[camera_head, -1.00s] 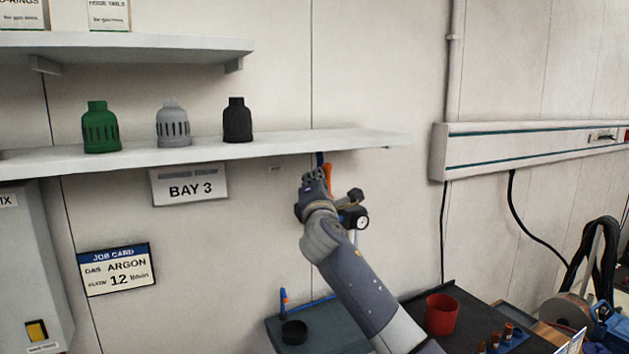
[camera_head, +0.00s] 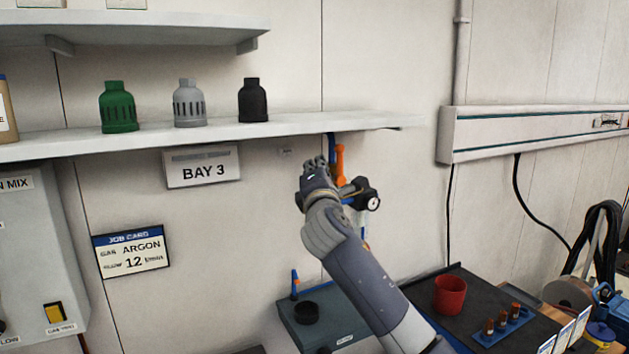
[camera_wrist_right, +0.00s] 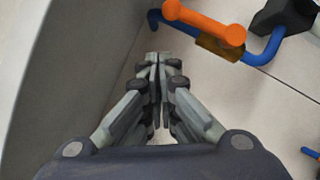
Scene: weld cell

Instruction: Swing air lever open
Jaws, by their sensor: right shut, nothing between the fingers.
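The orange air lever (camera_head: 340,163) stands roughly upright on the wall air line, below the right end of the long shelf. In the right wrist view the lever (camera_wrist_right: 203,22) lies roughly along the blue pipe (camera_wrist_right: 262,52), above a brass valve body (camera_wrist_right: 218,48). My right gripper (camera_head: 316,168) is just left of the lever in the head view. Its fingers are closed together and empty in the right wrist view (camera_wrist_right: 160,60), with a visible gap to the lever. The hand and forearm hide part of the pipework. My left gripper is out of view.
The shelf (camera_head: 300,127) carries green, grey and black cups and ends above the lever. A dark regulator with a gauge (camera_head: 372,203) sits right of the lever.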

